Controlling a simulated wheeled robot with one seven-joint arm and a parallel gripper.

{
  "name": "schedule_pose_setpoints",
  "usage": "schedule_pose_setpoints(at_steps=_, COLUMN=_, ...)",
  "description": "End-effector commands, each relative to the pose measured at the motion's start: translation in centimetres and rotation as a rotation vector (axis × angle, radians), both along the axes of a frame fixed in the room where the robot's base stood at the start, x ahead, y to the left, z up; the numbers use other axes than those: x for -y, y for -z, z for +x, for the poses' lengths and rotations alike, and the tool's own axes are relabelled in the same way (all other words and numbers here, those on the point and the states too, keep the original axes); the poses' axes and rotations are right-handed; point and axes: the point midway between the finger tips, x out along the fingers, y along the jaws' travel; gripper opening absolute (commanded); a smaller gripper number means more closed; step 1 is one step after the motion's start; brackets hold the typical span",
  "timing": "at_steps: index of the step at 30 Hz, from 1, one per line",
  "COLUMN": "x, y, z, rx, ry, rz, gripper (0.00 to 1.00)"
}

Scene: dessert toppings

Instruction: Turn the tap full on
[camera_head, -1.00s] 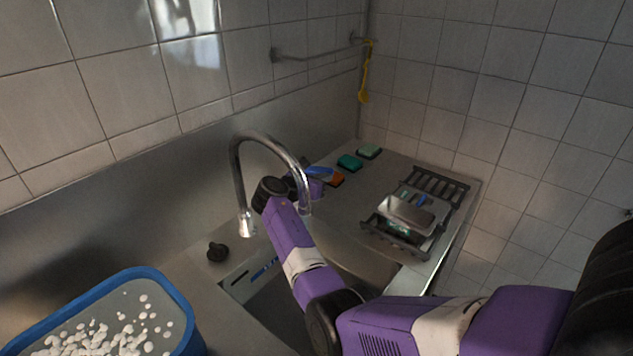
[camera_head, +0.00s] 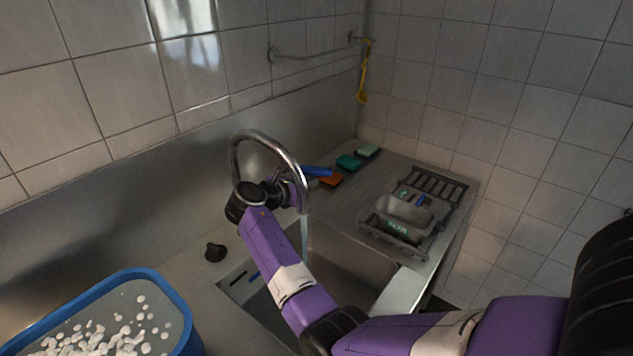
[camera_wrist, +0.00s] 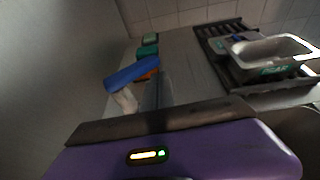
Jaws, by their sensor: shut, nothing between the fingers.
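The curved chrome tap (camera_head: 270,138) arches over the sink (camera_head: 345,268); my arm hides its lower left part. A thin pale stream (camera_head: 304,238), seemingly water, shows below the spout end. My gripper (camera_head: 294,190) is shut and empty, partly hidden behind the spout. A blue bar (camera_head: 317,171) lies just beyond it. In the wrist view the blue bar (camera_wrist: 132,73) sits over a pale stem, ahead of my gripper's dark front edge (camera_wrist: 160,124); I cannot tell whether it is the tap's handle or whether I touch it. A black knob (camera_head: 215,252) stands left of the tap.
Orange (camera_head: 331,181), teal (camera_head: 349,162) and pale green (camera_head: 368,151) sponges lie behind the sink. A dark rack (camera_head: 440,187) with a grey container (camera_head: 405,212) stands on the right. A blue-rimmed tub (camera_head: 178,300) with white pieces is at front left. The tiled wall is close behind.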

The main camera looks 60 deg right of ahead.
Motion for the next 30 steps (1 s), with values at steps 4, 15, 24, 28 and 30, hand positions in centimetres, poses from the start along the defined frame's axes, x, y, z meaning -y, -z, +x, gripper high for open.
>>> schedule_pose_setpoints(at_steps=4, x=-0.3, y=1.9, z=-1.8, rx=-0.034, ry=0.014, rz=0.009, gripper=0.0)
schedule_pose_setpoints(at_steps=15, x=-2.2, y=7.2, z=-10.1, rx=-0.098, ry=-0.194, rz=-0.133, gripper=0.0)
schedule_pose_setpoints(at_steps=24, x=-6.1, y=2.9, z=-6.9, rx=0.011, ry=-0.49, rz=-0.29, gripper=0.0)
schedule_pose_setpoints(at_steps=28, x=-6.1, y=2.5, z=-6.0, rx=0.026, ry=-0.521, rz=-0.305, gripper=0.0)
schedule_pose_setpoints(at_steps=30, x=-5.6, y=2.5, z=-5.7, rx=0.029, ry=-0.524, rz=-0.307, gripper=0.0)
